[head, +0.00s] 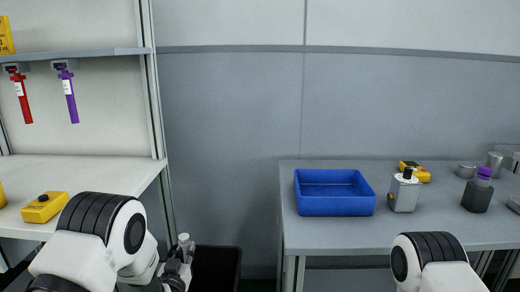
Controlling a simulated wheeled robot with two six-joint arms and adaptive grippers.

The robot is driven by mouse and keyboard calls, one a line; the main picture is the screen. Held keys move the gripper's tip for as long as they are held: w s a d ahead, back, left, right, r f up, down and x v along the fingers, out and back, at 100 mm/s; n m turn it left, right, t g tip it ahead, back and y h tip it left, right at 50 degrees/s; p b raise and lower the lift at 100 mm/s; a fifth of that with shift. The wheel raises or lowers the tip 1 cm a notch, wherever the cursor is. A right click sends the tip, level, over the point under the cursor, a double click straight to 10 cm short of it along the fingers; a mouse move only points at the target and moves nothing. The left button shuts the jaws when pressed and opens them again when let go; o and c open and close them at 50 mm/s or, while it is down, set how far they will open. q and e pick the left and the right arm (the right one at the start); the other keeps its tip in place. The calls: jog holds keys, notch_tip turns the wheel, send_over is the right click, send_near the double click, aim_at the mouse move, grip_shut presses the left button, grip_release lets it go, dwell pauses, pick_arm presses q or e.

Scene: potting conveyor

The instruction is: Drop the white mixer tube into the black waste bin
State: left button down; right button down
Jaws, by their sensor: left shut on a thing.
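My left gripper (181,256) is low in the head view, left of centre, its arm coming in from the left. It is shut on the white mixer tube (184,240), whose pale upper end stands up above the fingers. The tube's lower part is hidden by the gripper. The black waste bin (228,265) stands low between the two benches, just right of and behind the gripper in the picture. I cannot tell whether the tube is over the bin's opening. My right gripper is out of view; only its arm shows at the lower right.
The right bench (330,233) holds a blue tray (336,206), a grey-white canister (404,192), a yellow device (415,172) and a dark purple-topped bottle (477,192). The left bench (95,171) has a yellow box (44,207). Red (21,97) and purple (69,96) tubes hang above it.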

aim_at(183, 237)
pick_arm(q)
notch_tip(183, 237, down, 4)
jog(key=b, duration=0.2)
jog(key=shift+f+b, duration=0.2)
jog(key=shift+b, duration=0.1)
jog(key=shift+r, duration=0.1)
jog(key=c, duration=1)
grip_release()
notch_tip(183, 237, up, 10)
